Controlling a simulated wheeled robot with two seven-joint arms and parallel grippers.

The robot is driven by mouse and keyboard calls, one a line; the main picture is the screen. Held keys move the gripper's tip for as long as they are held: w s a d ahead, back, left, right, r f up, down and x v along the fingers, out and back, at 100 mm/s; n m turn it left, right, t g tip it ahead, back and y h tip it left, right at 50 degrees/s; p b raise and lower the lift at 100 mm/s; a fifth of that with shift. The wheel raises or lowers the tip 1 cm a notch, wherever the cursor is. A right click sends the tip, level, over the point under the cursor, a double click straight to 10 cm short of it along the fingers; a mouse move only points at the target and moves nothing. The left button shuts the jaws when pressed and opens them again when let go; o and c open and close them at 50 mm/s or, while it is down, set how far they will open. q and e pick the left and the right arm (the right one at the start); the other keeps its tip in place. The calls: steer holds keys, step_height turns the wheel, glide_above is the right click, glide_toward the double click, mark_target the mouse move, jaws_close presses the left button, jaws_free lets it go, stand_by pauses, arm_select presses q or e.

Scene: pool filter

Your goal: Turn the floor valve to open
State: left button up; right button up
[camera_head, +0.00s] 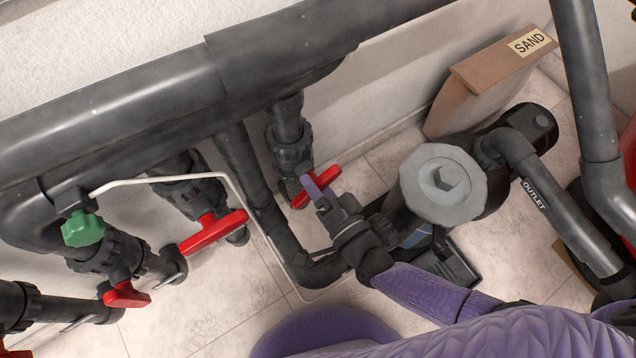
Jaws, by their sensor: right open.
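A floor valve with a red handle (328,173) sits low on a vertical dark grey pipe (287,120) near the middle of the view. The handle runs slantwise, from lower left to upper right. My right gripper (315,190) is at this handle, its purple fingertips overlapping the handle's middle in the picture. The gripper is open. It partly hides the handle, and I cannot tell whether the fingers touch it. My left gripper is out of view.
Other red-handled valves stand left, including one handle (213,232) and another (127,295). A green knob (83,229) and thin white tube (160,179) are nearby. A grey-lidded pump (440,184), an OUTLET pipe (545,205) and a SAND bag (470,95) stand right. Large pipes cross above.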

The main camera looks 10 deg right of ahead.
jaws_close()
stand_by(0.4)
steer(key=shift+n, duration=0.5)
steer(key=shift+r+n+p, duration=0.1)
steer(key=shift+n+p, duration=0.2)
steer(key=shift+n, duration=0.4)
steer(key=n, duration=0.3)
steer(key=shift+n+p, duration=0.3)
steer(key=shift+p, duration=0.05)
arm_select(q)
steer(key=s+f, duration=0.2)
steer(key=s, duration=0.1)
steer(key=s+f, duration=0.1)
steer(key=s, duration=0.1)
steer(key=shift+p, duration=0.35)
arm_select(e)
steer(key=n, duration=0.5)
steer(key=shift+n, duration=0.3)
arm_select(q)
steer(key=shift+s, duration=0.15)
arm_select(e)
steer(key=shift+n, duration=0.3)
